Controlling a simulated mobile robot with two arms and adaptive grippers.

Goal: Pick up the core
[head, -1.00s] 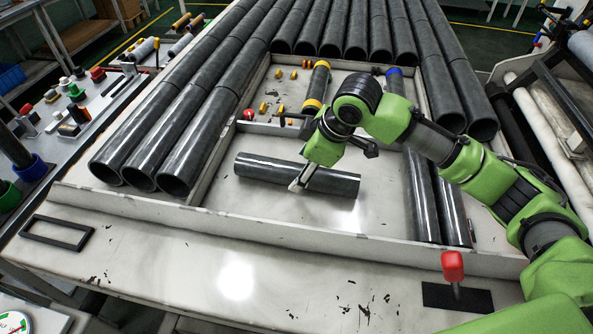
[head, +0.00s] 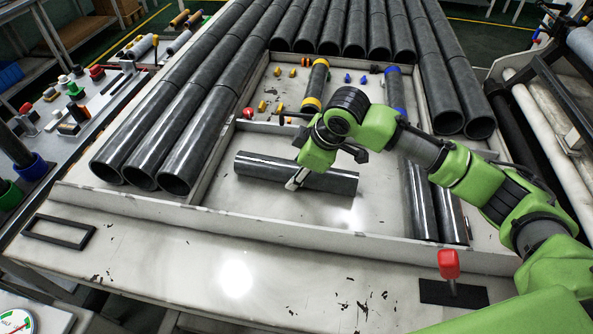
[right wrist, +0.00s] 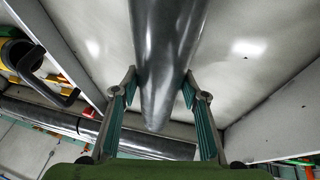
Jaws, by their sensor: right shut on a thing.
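The core is a dark grey glossy tube (head: 332,180) lying crosswise in the front middle compartment of the white tray in the head view. My right gripper (head: 294,183) is shut on the core near its middle. In the right wrist view the core (right wrist: 168,60) runs between the two fingers (right wrist: 163,112), with a pad on each side. I cannot tell whether the core touches the tray floor. My left gripper is not in view.
Several similar tubes (head: 185,150) lie on the left, with more at the back and right. Low tray walls (head: 290,229) enclose the core's compartment. A red knob (head: 449,264) stands at the front right. A black frame (head: 60,230) lies front left.

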